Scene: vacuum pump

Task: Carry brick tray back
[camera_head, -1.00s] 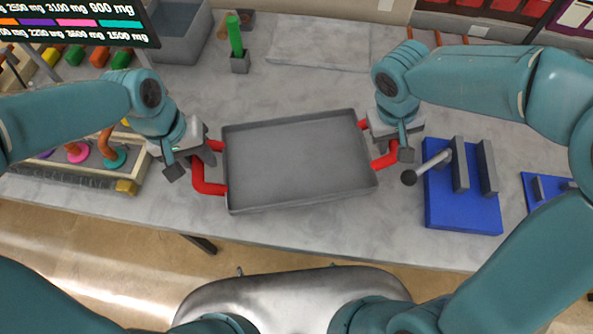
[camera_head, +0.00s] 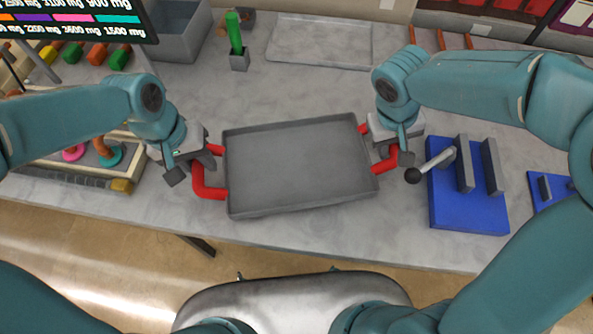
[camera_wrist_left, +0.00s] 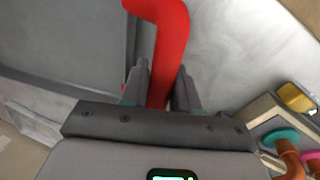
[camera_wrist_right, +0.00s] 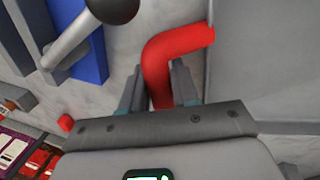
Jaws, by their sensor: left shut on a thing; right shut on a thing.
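The brick tray (camera_head: 300,165) is a grey, empty, shallow rectangle with a red handle on each short side. It is in the middle of the head view, over the near part of the table. My left gripper (camera_head: 190,168) is shut on the left red handle (camera_wrist_left: 170,45), which passes between its fingers in the left wrist view. My right gripper (camera_head: 398,150) is shut on the right red handle (camera_wrist_right: 165,65), between its fingers in the right wrist view. Whether the tray touches the table cannot be told.
A blue fixture (camera_head: 468,195) with grey uprights and a black-knobbed lever (camera_head: 430,165) stands just right of the tray. A pegged rack (camera_head: 75,165) is at left. Behind are a green stick in a holder (camera_head: 236,45), a flat grey plate (camera_head: 320,42) and a grey bin (camera_head: 180,28).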

